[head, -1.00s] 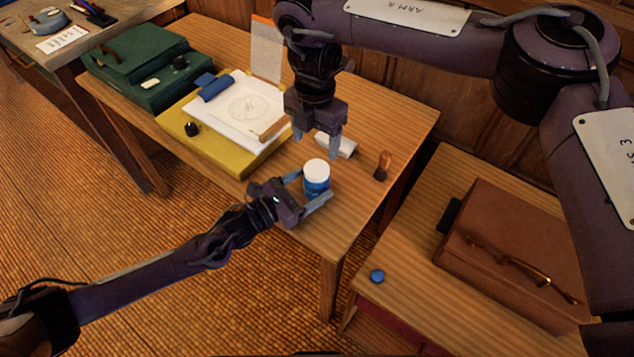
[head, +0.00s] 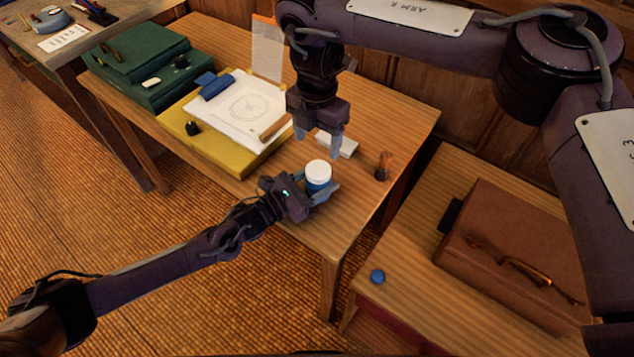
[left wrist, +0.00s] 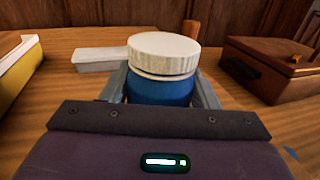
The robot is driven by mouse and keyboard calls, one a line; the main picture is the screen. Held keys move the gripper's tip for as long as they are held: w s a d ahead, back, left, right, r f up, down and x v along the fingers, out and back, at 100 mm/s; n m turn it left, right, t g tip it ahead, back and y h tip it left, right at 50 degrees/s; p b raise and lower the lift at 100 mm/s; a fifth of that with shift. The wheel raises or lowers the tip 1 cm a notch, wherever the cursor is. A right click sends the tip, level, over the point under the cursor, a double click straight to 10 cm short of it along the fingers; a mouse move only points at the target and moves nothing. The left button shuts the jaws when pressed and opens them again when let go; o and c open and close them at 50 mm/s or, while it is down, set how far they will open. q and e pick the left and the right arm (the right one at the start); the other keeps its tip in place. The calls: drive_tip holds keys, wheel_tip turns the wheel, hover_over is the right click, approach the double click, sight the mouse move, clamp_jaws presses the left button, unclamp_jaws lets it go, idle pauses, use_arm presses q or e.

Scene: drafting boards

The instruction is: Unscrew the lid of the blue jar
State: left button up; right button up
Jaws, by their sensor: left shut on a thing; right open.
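The blue jar (head: 318,187) stands upright on the wooden table with its white ribbed lid (head: 318,170) on top. My left gripper (head: 322,194) is shut on the jar's body, below the lid. In the left wrist view the blue jar body (left wrist: 160,92) sits between the two fingers, and the white lid (left wrist: 163,54) is clear above them. My right gripper (head: 321,147) is open and empty, pointing down, above and slightly behind the lid, apart from it.
A white block (head: 343,146) lies behind the jar, and a small brown brush-like object (head: 383,165) stands to its right. A yellow board (head: 222,148) with paper is at left. A brown case (head: 520,255) and a blue round thing (head: 377,277) are on the right-hand table.

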sight(318, 169)
use_arm(q)
clamp_jaws()
use_arm(e)
drive_tip(key=m, duration=0.3)
drive_tip(key=shift+m, duration=0.3)
drive_tip(key=m, duration=1.2)
drive_tip(key=shift+s+m, duration=0.1)
drive_tip(key=shift+m, duration=0.3)
use_arm(q)
drive_tip(key=shift+f, duration=0.1)
use_arm(e)
drive_tip(key=m, duration=0.6)
drive_tip(key=shift+d, duration=0.1)
drive_tip(key=m, duration=0.4)
drive_tip(key=shift+m, duration=0.3)
drive_tip(key=m, duration=0.4)
drive_tip(key=shift+s+f, duration=0.1)
drive_tip(key=shift+f, duration=3.9)
